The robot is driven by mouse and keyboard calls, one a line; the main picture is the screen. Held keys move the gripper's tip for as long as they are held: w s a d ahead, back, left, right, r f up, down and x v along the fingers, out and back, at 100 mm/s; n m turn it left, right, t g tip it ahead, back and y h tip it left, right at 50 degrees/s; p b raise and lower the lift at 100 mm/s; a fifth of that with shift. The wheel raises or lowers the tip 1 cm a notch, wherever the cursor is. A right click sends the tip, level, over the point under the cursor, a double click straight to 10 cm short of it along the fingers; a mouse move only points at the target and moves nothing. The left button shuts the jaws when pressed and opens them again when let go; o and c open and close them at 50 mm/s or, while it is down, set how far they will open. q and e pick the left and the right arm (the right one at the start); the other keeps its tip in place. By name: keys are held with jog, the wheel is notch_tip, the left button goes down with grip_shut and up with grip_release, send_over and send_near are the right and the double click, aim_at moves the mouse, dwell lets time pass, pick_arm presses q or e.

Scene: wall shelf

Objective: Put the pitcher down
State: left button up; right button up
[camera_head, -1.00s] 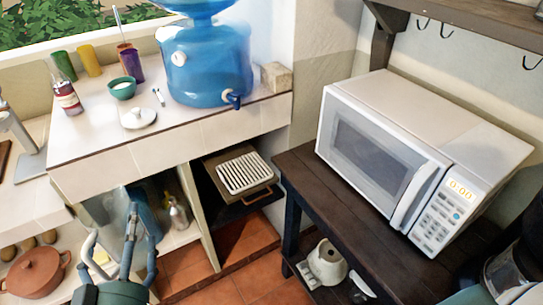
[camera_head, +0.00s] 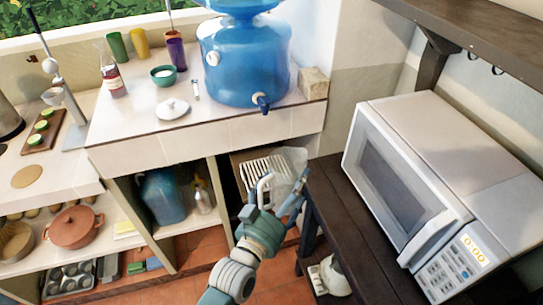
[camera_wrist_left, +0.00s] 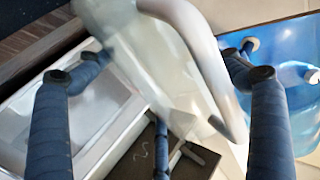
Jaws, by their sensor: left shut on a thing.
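The pitcher (camera_head: 292,160) is clear and hard to make out in the head view, in front of the slatted rack under the counter. Its pale handle (camera_head: 264,190) shows at my left gripper (camera_head: 273,198). In the left wrist view, the see-through pitcher body (camera_wrist_left: 145,65) and thick grey-white handle (camera_wrist_left: 212,65) lie between the blue fingers of my left gripper (camera_wrist_left: 160,105). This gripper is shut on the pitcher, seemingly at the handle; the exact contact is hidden. My right gripper is not in view.
A dark wooden table (camera_head: 345,205) bears a white microwave (camera_head: 420,175). A tiled counter (camera_head: 130,120) holds a blue water dispenser (camera_head: 245,60), a green bowl (camera_head: 163,75) and a white lid (camera_head: 172,108). A blue container (camera_head: 162,195) and brown pot (camera_head: 74,227) stand on lower shelves.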

pick_arm(q)
jog(key=w+a+b, duration=0.2)
jog(key=w+b, duration=0.3)
jog(key=w, duration=0.3)
jog(key=w+a+f+b, duration=0.1)
jog(key=w+a+b, duration=0.2)
jog(key=w+b, duration=0.2)
jog(key=shift+w+a+f, duration=0.15)
jog(key=shift+w+f, duration=0.05)
jog(key=shift+w, duration=1.4)
jog(key=shift+f+b, duration=0.1)
jog(key=shift+b, duration=0.2)
jog(key=o, duration=1.2)
jog(key=shift+f, duration=0.1)
